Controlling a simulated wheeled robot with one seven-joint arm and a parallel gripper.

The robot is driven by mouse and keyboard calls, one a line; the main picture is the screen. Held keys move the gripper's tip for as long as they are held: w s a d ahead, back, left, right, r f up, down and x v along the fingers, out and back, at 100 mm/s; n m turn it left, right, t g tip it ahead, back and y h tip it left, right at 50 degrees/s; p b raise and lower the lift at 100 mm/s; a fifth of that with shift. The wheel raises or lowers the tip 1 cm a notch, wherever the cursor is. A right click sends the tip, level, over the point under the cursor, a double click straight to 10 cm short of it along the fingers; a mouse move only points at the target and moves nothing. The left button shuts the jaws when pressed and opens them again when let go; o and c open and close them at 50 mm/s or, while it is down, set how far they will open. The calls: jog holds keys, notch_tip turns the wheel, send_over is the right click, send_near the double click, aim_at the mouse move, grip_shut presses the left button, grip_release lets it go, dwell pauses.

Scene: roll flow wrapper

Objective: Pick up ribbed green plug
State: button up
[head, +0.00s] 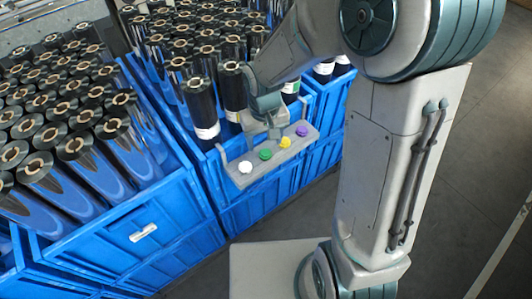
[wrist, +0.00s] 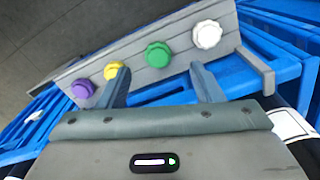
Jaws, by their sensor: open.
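The ribbed green plug (head: 265,154) sits on a grey strip hooked on the front of a blue crate, between a white plug (head: 245,167) and a yellow plug (head: 285,142). In the wrist view the green plug (wrist: 158,55) lies ahead of my gripper (wrist: 162,80), roughly between the lines of its two fingers. My gripper is open, with nothing between the fingers. The left finger overlaps the lower edge of the yellow plug (wrist: 115,70) in that view. In the head view my gripper (head: 268,126) is just above and behind the strip, its fingertips hard to make out.
The grey strip (head: 257,173) also bears a purple plug (head: 302,130) at its right end. Blue crates (head: 150,240) full of dark film rolls (head: 198,100) stand behind and left. Grey floor (head: 455,180) lies open to the right.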

aim_at(265, 153)
jog(key=shift+w+d+f+p, duration=0.15)
jog(key=shift+f+p, duration=0.25)
jog(key=shift+f, duration=2.15)
jog(key=c, duration=1.1)
